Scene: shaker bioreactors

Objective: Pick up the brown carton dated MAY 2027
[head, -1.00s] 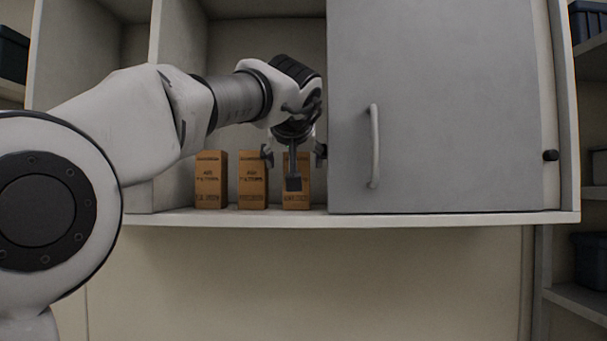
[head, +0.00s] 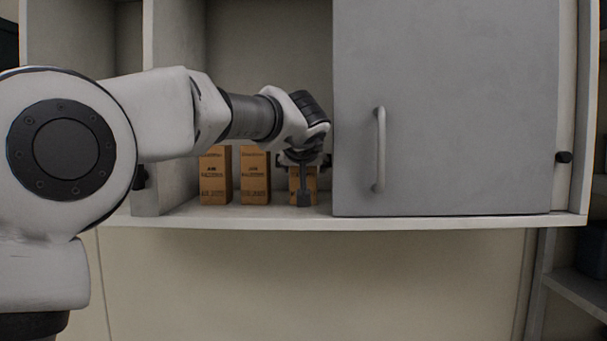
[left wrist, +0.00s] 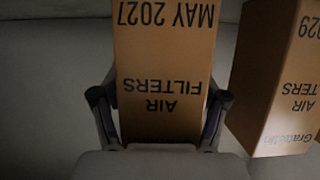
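The brown carton dated MAY 2027 (left wrist: 163,60) fills the middle of the left wrist view, its lettering AIR FILTERS upside down there. In the head view the carton (head: 312,186) stands on the cabinet shelf, rightmost of three, partly hidden by my gripper. My left gripper (head: 303,163) is in front of it. In the left wrist view my left gripper's fingers (left wrist: 159,103) lie on either side of the carton, close to its sides, and look open; firm contact does not show. My right gripper is not in view.
Two similar brown cartons stand to the left, the middle one (head: 255,178) and the left one (head: 215,180). A grey cabinet door (head: 450,110) with a handle (head: 380,150) is close on the right. The shelf (head: 350,223) ends at a front edge.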

